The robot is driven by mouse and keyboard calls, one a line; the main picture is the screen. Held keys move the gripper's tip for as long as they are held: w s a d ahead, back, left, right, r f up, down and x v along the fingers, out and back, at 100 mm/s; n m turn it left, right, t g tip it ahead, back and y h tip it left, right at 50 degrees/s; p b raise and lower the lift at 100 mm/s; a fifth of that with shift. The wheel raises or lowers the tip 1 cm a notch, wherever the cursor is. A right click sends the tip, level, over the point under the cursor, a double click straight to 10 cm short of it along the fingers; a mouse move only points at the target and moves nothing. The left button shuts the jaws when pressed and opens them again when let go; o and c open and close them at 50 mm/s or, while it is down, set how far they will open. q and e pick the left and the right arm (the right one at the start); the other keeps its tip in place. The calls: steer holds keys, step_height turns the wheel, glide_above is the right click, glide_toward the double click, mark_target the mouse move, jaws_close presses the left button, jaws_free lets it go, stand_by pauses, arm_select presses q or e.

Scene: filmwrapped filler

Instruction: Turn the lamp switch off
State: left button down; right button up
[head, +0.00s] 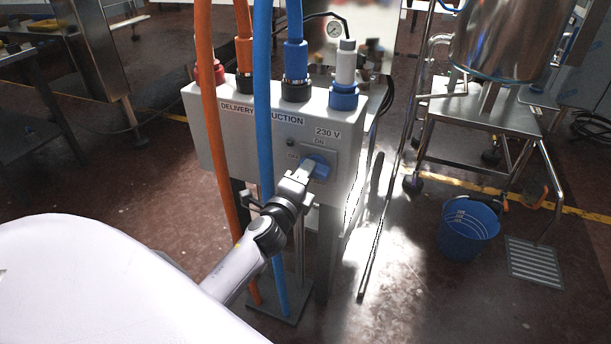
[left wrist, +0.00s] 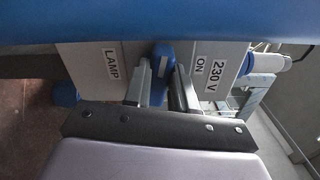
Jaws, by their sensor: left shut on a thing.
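The lamp switch is a blue rotary knob (head: 321,165) on the front of a grey box (head: 225,140), beside labels reading "230 V" and "ON". My left gripper (head: 307,171) reaches up to the knob from the lower left. In the left wrist view the knob (left wrist: 162,58) sits between the two fingers of my left gripper (left wrist: 163,82), which are shut on it. A pale mark shows on the knob there, near "LAMP", "ON" and "230 V" labels. The fingers partly hide the knob, so I cannot tell its exact setting. My right gripper is out of view.
An orange hose (head: 212,150) and a blue hose (head: 264,130) hang in front of the box, close to my left arm. A blue bucket (head: 468,230) and a steel stand (head: 480,108) are at the right. Open floor lies between the box and bucket.

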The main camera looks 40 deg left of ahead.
arm_select(q)
steer(key=shift+f+n, duration=0.15)
steer(key=shift+n, duration=0.85)
steer(key=c, duration=0.9)
jaws_free()
steer(key=shift+v, duration=3.6)
